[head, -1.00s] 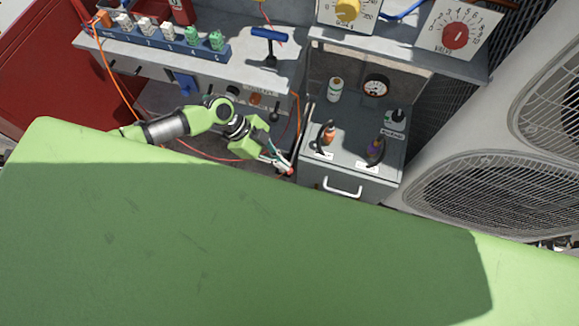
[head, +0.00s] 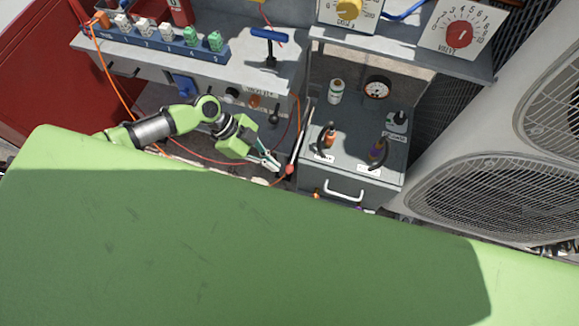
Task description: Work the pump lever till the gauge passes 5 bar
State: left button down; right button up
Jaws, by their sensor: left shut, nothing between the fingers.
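A thin lever with a red ball end (head: 289,170) hangs along the left side of the grey cabinet; it looks like the pump lever. The round gauge (head: 377,89) with a dark rim stands at the back of the cabinet top; its needle is too small to read. My left gripper (head: 273,164) is shut and empty, its fingertips just left of the red ball, with a small gap seeming to lie between them. My right gripper is not in view.
The grey cabinet (head: 345,165) carries bottles and two hose fittings. A bench (head: 180,64) with a blue rack (head: 160,43) and a blue T-handle (head: 269,35) stands behind my left arm. Orange hoses hang nearby. A large fan unit (head: 480,190) blocks the right side.

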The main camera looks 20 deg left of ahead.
pick_arm(q)
jog(key=v, duration=1.2)
dwell(0.3)
jog(key=w+a+f+n+t+y, duration=0.2)
jog(key=a+f+n, duration=0.15)
jog(key=f, duration=0.45)
jog(key=w+a+f+n+t+y, duration=0.15)
jog(key=f+n, duration=0.25)
jog(key=f, duration=0.5)
jog(key=s+a+f+n+y, duration=0.1)
jog(key=s+a+f+n, duration=0.15)
jog(key=f, duration=0.25)
jog(key=s+a+f+n+y, duration=0.1)
jog(key=s+f, duration=0.3)
jog(key=f, duration=0.2)
jog(key=s+d+f+n, duration=0.1)
jog(key=s+f, duration=0.3)
jog(key=s, duration=0.5)
jog(key=s+d+f+n+g+y, duration=0.1)
jog(key=s+d+f, duration=0.3)
jog(key=s, duration=0.6)
jog(key=s+d+f+n+g+y, duration=0.1)
jog(key=s+f, duration=0.4)
jog(key=s, duration=0.5)
jog(key=shift+d+n+p, duration=0.45)
jog(key=shift+d+n, duration=0.35)
jog(key=shift+n, duration=0.2)
